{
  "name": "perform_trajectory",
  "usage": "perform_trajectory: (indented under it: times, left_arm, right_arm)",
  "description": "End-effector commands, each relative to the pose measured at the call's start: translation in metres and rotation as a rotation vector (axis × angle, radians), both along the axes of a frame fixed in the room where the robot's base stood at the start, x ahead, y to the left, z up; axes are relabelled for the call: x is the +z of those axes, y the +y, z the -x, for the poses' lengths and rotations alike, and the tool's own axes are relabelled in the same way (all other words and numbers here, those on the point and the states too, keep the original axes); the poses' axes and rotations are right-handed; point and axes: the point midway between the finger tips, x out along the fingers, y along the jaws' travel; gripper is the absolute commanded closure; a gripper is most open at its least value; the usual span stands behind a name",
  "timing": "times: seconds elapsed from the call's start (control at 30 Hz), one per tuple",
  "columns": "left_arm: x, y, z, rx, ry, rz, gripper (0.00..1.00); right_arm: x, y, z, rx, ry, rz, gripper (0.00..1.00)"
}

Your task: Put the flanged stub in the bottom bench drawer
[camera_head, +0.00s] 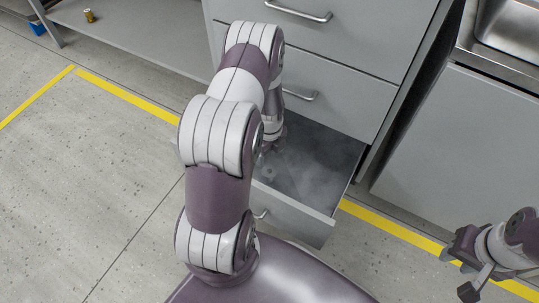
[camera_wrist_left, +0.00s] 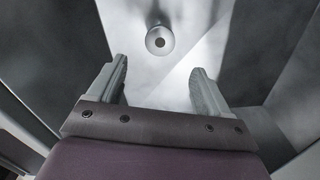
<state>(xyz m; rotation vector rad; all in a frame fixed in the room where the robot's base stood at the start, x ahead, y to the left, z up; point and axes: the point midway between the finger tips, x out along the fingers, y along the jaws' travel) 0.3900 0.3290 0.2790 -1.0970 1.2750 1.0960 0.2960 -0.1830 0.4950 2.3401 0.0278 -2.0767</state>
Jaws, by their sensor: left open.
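The flanged stub (camera_wrist_left: 159,40) is a small round grey metal piece with a dark centre hole. It lies on the floor of the open bottom bench drawer (camera_head: 298,213), and shows faintly in the head view (camera_head: 268,173). My left gripper (camera_wrist_left: 158,76) is open and empty inside the drawer space, its two fingers apart. The stub is beyond the fingertips, not between them. In the head view my left arm hides part of the drawer and most of that gripper. My right gripper (camera_head: 461,273) is at the lower right, away from the drawer, with its fingers apart and nothing between them.
Closed drawers with bar handles (camera_head: 298,12) are above the open one. A grey cabinet (camera_head: 460,150) with a sink (camera_head: 510,25) stands at the right. The floor at left is clear.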

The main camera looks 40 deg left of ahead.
Motion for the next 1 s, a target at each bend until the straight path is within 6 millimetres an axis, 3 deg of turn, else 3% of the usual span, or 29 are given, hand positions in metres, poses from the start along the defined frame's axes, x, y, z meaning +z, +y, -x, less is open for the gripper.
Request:
perform_trajectory:
  times: [0.17,0.27,0.33,0.4,0.53,0.7,1.0]
  left_arm:
    - [0.031,-0.008,-0.004,0.080,-0.009,-0.003,0.21]
    - [0.079,-0.035,-0.007,0.353,-0.034,-0.003,0.21]
    - [0.122,-0.063,0.000,0.629,-0.056,0.007,0.21]
    - [0.159,-0.091,0.017,0.912,-0.077,0.026,0.21]
    - [0.204,-0.127,0.058,1.358,-0.091,0.071,0.21]
    - [0.224,-0.145,0.091,1.660,-0.087,0.106,0.21]
    - [0.225,-0.146,0.095,1.700,-0.084,0.107,0.21]
  right_arm:
    - [0.010,0.000,0.000,0.000,0.001,0.000,0.63]
    - [0.009,0.000,0.000,0.000,0.001,0.000,0.63]
    - [0.008,0.000,0.000,0.000,0.001,0.000,0.63]
    - [0.008,0.000,0.000,0.000,0.001,0.000,0.63]
    - [0.008,0.000,0.000,0.000,0.001,0.000,0.63]
    - [0.008,0.000,0.000,0.000,0.001,0.000,0.63]
    - [0.008,0.000,0.000,0.000,0.001,0.000,0.63]
